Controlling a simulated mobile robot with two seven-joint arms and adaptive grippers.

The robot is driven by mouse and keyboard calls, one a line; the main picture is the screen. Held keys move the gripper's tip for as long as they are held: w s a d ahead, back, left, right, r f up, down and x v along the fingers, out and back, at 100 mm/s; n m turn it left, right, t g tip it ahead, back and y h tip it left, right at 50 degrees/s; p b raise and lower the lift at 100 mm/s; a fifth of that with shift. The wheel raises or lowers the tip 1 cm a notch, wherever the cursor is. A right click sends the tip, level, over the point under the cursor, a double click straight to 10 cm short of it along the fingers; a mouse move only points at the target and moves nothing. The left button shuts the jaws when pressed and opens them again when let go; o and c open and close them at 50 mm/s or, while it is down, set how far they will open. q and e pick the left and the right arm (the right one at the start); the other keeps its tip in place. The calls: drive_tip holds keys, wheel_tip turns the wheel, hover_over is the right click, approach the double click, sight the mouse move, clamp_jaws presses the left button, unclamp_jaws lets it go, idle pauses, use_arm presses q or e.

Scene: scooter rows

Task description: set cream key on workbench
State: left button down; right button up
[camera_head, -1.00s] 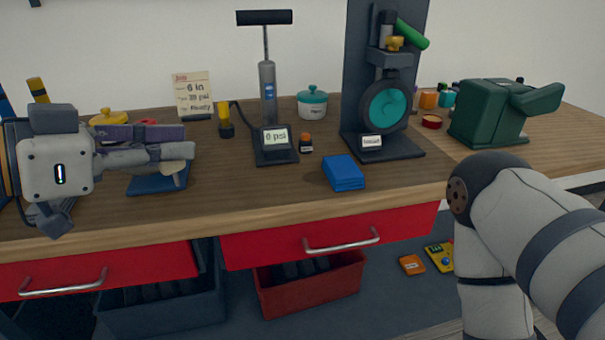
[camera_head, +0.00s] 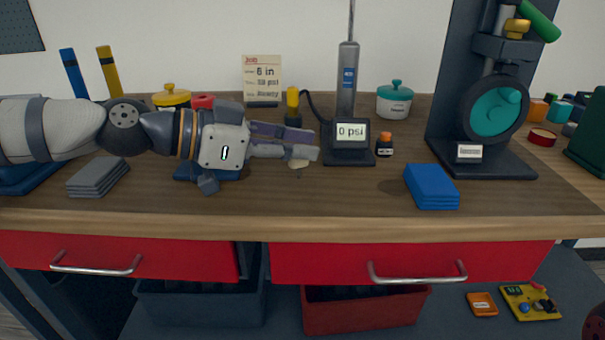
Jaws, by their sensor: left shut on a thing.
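My left gripper (camera_head: 305,149) reaches in from the left, over the middle of the wooden workbench (camera_head: 330,212). Its fingers point right and are shut on a small cream piece, the cream key (camera_head: 298,164). Only a bit of the key shows below the fingertips; the fingers hide the rest. The key appears just above the bench top, but I cannot tell whether it touches the wood.
A pump with a gauge (camera_head: 351,132) stands behind the fingertips, with a small dark bottle (camera_head: 384,145) beside it. Blue cloths (camera_head: 432,187) and a wheel stand (camera_head: 490,160) lie to the right. Grey cloths (camera_head: 98,177) lie left. The front strip of bench is clear.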

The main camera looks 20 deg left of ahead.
sight(297, 166)
use_arm(q)
drive_tip(key=shift+w+a+f+b, duration=0.15)
drive_tip(key=shift+f+b, duration=0.15)
drive_tip(key=shift+f, duration=0.65)
drive_tip(key=shift+w+d+f+b, duration=0.15)
drive_tip(key=shift+f+b, duration=0.15)
drive_tip(key=shift+f, duration=0.65)
drive_tip(key=c, duration=1.6)
unclamp_jaws()
drive_tip(key=shift+a, duration=0.1)
use_arm(e)
drive_tip(key=shift+s+f, duration=0.55)
drive_tip(key=shift+f, duration=0.15)
use_arm(q)
drive_tip(key=shift+r, duration=0.15)
drive_tip(key=shift+r, duration=0.3)
drive_tip(key=p+v, duration=0.3)
drive_tip(key=v, duration=0.8)
drive_tip(key=shift+r, duration=0.1)
drive_tip(key=shift+s+a, duration=0.35)
use_arm(e)
drive_tip(key=shift+t, duration=0.4)
drive_tip(key=w+r, duration=0.3)
drive_tip(key=shift+w+r, duration=0.15)
drive_tip(key=shift+r, duration=0.25)
